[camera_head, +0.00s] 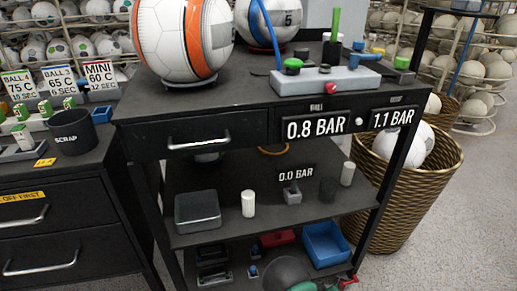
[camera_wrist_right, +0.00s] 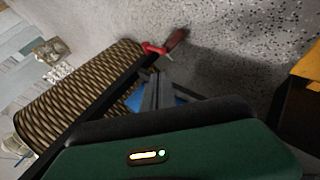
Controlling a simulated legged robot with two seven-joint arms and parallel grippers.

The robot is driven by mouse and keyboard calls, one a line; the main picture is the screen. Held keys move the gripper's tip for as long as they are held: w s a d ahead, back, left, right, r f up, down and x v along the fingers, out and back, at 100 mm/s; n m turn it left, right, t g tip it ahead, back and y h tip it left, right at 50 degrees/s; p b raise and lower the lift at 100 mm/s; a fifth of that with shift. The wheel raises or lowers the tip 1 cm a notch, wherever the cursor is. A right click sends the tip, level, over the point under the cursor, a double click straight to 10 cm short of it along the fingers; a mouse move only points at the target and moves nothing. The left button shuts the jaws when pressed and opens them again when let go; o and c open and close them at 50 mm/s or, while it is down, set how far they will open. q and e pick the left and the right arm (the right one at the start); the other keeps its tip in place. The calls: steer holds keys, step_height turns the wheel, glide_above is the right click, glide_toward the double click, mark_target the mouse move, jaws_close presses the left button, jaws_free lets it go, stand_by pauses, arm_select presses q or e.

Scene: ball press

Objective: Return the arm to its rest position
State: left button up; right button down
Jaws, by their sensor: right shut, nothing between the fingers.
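My right gripper (camera_wrist_right: 153,88) shows in the right wrist view beyond its green housing. Its dark fingers are together, with nothing seen between them. It points toward the speckled floor, beside the woven basket (camera_wrist_right: 75,95). A red-handled object (camera_wrist_right: 160,48) lies beyond the fingertips; I cannot tell whether they touch it. In the head view, a dark rounded shape and green and red parts show at the bottom edge; I cannot tell whether they belong to my arm. My left gripper is in neither view.
A black workbench (camera_head: 225,93) with shelves fills the head view and carries large balls (camera_head: 182,40) and a grey control box (camera_head: 325,80). A blue bin (camera_head: 325,243) sits on its lower shelf. The basket (camera_head: 408,200) stands at right, with open floor (camera_head: 470,220) beyond.

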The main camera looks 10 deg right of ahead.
steer(key=s+a+r+m+g+y, duration=0.25)
steer(key=a+r+y, duration=0.35)
steer(key=a+r, duration=0.85)
steer(key=s+a+r+y+p, duration=0.1)
steer(key=s+a+r+y, duration=0.1)
steer(key=s+r, duration=1.15)
step_height(320, 180, up, 38)
steer(key=g+p, duration=0.1)
steer(key=p, duration=3.7)
steer(key=shift+d, duration=0.1)
